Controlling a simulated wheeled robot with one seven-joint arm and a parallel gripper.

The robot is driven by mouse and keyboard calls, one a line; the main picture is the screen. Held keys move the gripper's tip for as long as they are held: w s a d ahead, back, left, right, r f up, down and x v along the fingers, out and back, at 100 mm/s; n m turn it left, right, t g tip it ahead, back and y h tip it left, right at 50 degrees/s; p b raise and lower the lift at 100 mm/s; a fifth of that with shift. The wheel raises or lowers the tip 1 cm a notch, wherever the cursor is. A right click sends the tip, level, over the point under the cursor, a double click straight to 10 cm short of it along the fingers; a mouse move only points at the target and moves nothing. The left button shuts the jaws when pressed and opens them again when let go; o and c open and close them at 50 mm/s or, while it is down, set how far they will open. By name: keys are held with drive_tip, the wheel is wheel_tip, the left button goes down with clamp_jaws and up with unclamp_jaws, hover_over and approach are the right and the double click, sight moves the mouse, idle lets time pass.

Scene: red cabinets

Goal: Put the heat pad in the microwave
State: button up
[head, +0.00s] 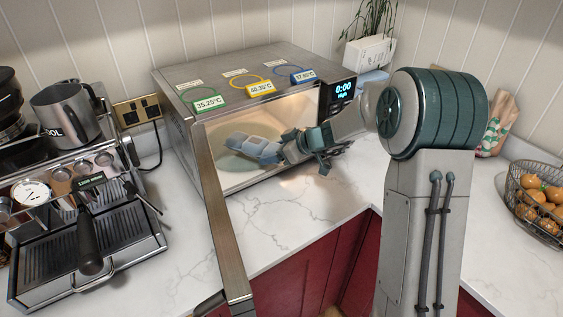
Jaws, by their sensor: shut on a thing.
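The microwave (185,88) stands on the counter with its door (222,225) swung open towards me. Its lit display (343,90) reads 0:00. A blue-grey segmented heat pad (252,147) is inside the opening, above the round plate (235,162). My gripper (287,148) reaches in from the right and is shut on the pad's right end. I cannot tell whether the pad touches the plate. The gripper's fingertips are small and partly hidden by the pad.
An espresso machine (100,215) with a steel jug (65,113) stands on the left. Tags with coloured rings lie on the microwave top. White marble counter (290,215) in front is clear.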

sight(272, 139)
drive_tip(key=shift+w+a+b, duration=0.3)
drive_tip(key=shift+w+a, duration=0.5)
drive_tip(key=shift+w, duration=0.3)
drive_tip(key=shift+w+a+b, duration=0.25)
drive_tip(key=shift+w+a, duration=0.5)
drive_tip(key=shift+w, duration=0.35)
drive_tip(key=shift+f+b, duration=1)
drive_tip(key=shift+b, duration=1)
drive_tip(key=o, duration=1.5)
drive_tip(key=shift+d+f, duration=0.1)
drive_tip(key=shift+s+d, duration=0.1)
drive_tip(key=shift+b+v, duration=0.95)
drive_tip(key=shift+v, duration=1.45)
